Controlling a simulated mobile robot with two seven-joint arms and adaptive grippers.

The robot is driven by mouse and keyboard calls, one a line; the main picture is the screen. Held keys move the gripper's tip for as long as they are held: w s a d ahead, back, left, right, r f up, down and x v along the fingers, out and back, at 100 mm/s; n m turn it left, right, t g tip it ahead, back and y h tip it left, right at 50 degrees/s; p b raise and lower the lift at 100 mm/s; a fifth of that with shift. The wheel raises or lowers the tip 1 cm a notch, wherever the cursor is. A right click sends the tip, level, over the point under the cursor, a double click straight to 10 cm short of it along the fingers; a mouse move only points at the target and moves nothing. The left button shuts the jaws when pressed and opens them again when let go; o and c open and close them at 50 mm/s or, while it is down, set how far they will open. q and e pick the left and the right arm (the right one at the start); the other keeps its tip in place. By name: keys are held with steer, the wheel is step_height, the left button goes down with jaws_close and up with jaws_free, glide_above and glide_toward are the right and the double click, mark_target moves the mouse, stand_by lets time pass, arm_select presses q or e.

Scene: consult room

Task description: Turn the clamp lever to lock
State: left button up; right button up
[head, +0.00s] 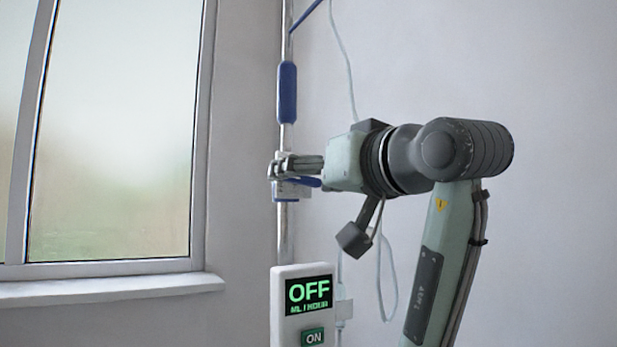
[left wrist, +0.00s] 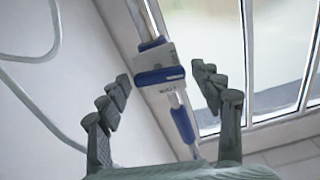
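The clamp (head: 292,190) is a small white and blue block on the upright pole. It also shows in the left wrist view (left wrist: 153,57), midway between my fingers. Its blue lever (head: 308,182) sticks out to the right, just under my fingers in the head view; a blue bar (left wrist: 160,76) crosses the clamp's face in the left wrist view. My left gripper (head: 283,168) is at the clamp's height. In the left wrist view it is open (left wrist: 160,74), a finger on each side of the clamp, with gaps visible. I cannot tell whether anything touches. My right gripper is out of view.
The metal pole (head: 286,235) carries a blue sleeve (head: 287,92) above the clamp. A white pump (head: 280,310) reading OFF stands below. Thin clear tubing (head: 381,262) hangs behind my arm. A window (head: 115,140) with a sill is at left; plain wall is at right.

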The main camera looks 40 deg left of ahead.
arm_select(q)
steer(key=c, duration=0.8)
steer(key=shift+c, duration=0.2)
steer(key=shift+m, duration=0.4)
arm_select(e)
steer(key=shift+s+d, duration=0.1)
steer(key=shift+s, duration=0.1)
arm_select(q)
steer(key=shift+m, duration=0.6)
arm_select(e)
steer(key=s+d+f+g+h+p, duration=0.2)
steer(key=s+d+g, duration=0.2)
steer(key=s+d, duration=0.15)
arm_select(q)
steer(key=shift+w+d+m+p, duration=0.1)
steer(key=shift+m+p, duration=1.8)
steer(key=shift+m, duration=1.75)
steer(key=shift+w+m+p, duration=0.1)
steer(key=shift+m+p, duration=1.8)
steer(key=shift+m, duration=1.75)
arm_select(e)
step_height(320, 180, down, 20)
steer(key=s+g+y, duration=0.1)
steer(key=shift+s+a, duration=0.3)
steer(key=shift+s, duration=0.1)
arm_select(q)
steer(key=o, duration=1.2)
steer(key=shift+c, duration=0.2)
